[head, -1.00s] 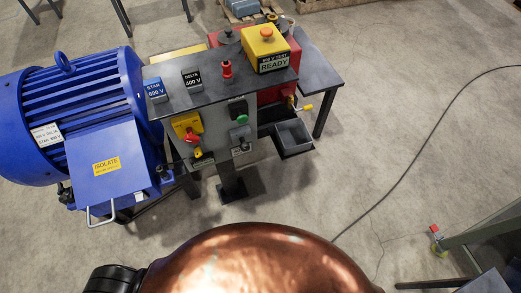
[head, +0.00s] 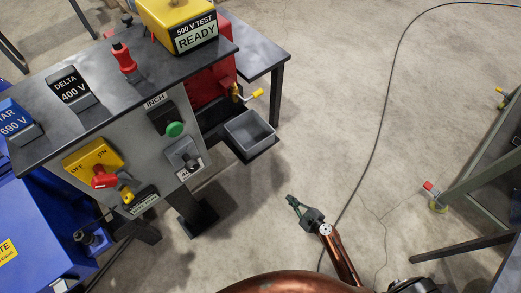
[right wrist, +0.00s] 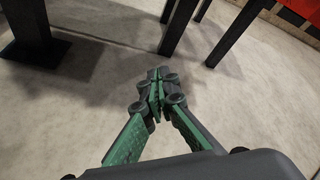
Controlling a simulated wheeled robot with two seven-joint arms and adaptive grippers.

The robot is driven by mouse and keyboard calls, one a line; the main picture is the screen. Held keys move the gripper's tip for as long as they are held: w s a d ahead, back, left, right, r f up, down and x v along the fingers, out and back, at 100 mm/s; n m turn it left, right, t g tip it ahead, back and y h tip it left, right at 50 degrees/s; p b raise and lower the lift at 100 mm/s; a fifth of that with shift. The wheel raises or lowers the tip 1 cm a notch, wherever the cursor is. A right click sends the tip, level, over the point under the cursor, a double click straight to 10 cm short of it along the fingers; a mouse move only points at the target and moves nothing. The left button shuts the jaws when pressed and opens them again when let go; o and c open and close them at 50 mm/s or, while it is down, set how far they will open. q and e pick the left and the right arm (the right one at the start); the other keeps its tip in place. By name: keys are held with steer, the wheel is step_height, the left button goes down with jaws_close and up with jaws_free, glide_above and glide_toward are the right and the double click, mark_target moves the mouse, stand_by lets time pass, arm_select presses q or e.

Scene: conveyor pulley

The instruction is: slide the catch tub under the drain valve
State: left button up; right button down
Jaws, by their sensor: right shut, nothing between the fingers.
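The catch tub (head: 250,133) is a grey open box on a small dark shelf at the right side of the control stand. The drain valve (head: 238,92) is a brass fitting with a yellow handle, low on the red tank (head: 208,98), above and slightly left of the tub. The tub looks empty. My right gripper (head: 291,200) is shut and empty, below and right of the tub and apart from it. In the right wrist view its green-padded fingers (right wrist: 156,88) meet over bare floor; tub and valve are not identifiable there. My left gripper is not in view.
The control stand (head: 146,130) carries switches and a yellow test box (head: 180,22). A dark table (head: 262,52) stands behind the tank. A cable (head: 385,110) crosses the floor. A metal frame (head: 470,185) stands at the right.

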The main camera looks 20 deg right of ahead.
mark_target(260, 147)
steer(key=w+a+r+m+t+y+b, duration=0.15)
steer(key=w+r+m+t+b, duration=0.3)
steer(key=w+r+m, duration=0.55)
steer(key=w+a+n, duration=0.1)
steer(key=w, duration=0.2)
steer(key=w+a+r+n, duration=0.1)
steer(key=w, duration=0.3)
steer(key=w+a+n, duration=0.1)
steer(key=w, duration=0.2)
steer(key=shift+w+a+r+b, duration=0.15)
steer(key=shift+w+r+b, duration=0.2)
steer(key=shift+w+r, duration=0.05)
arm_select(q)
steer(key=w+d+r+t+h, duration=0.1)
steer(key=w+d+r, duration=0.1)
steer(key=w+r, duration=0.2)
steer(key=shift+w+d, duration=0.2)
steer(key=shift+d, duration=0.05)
arm_select(e)
steer(key=shift+w+a, duration=0.2)
steer(key=shift+w, duration=0.45)
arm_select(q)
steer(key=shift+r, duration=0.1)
